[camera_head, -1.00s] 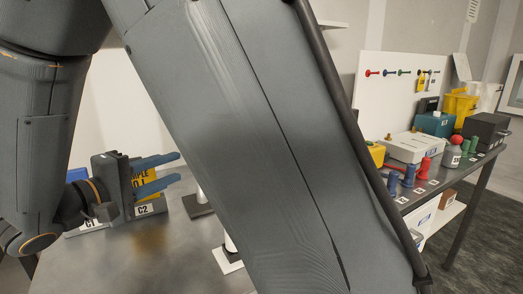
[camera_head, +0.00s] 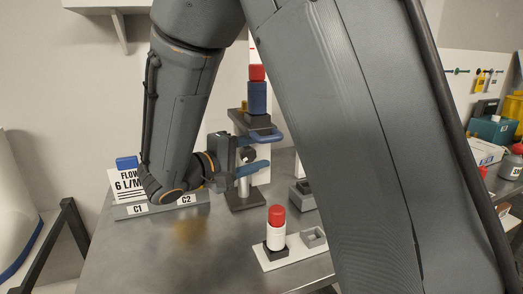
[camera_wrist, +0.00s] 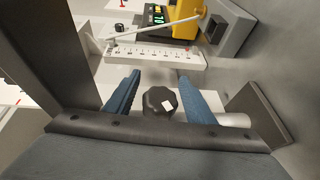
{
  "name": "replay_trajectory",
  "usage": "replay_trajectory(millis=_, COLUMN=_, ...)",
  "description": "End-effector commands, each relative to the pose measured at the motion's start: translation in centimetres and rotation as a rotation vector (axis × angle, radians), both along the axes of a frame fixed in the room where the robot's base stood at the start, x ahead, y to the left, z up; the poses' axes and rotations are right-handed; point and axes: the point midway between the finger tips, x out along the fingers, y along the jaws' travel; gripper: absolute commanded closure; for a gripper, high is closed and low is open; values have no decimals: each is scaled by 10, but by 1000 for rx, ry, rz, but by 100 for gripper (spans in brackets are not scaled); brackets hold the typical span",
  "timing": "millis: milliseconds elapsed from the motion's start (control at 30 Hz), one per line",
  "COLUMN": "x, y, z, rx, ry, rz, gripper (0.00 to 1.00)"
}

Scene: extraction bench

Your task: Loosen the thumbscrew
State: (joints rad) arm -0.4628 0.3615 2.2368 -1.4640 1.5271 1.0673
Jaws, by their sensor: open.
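A black faceted knob with a small white mark, which looks like the thumbscrew (camera_wrist: 160,102), sits between my fingers in the wrist view. In the head view the dark knob (camera_head: 249,155) shows beside a stand's silver post. My gripper (camera_head: 262,151) is open, with one blue finger above the knob and one below. In the wrist view, the fingers of my gripper (camera_wrist: 159,76) lie either side of the knob, with a gap at the left; contact at the right is unclear. The stand (camera_head: 245,200) carries a blue cylinder (camera_head: 257,98) with a red cap.
A red-capped white cylinder (camera_head: 276,235) stands on a white plate (camera_head: 268,262) in front of the stand. Labelled C1 and C2 holders and a flow sign (camera_head: 127,184) are at left. A graduated white scale (camera_wrist: 155,55) lies beyond the fingers.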

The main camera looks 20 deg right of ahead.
Motion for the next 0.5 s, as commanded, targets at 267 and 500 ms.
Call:
replay_trajectory(millis=267, x=1, y=-3, z=0, rx=0, ry=1, rz=1, gripper=51)
replay_trajectory(millis=500, x=1, y=-2, z=-1, rx=0, ry=1, rz=1, gripper=86)
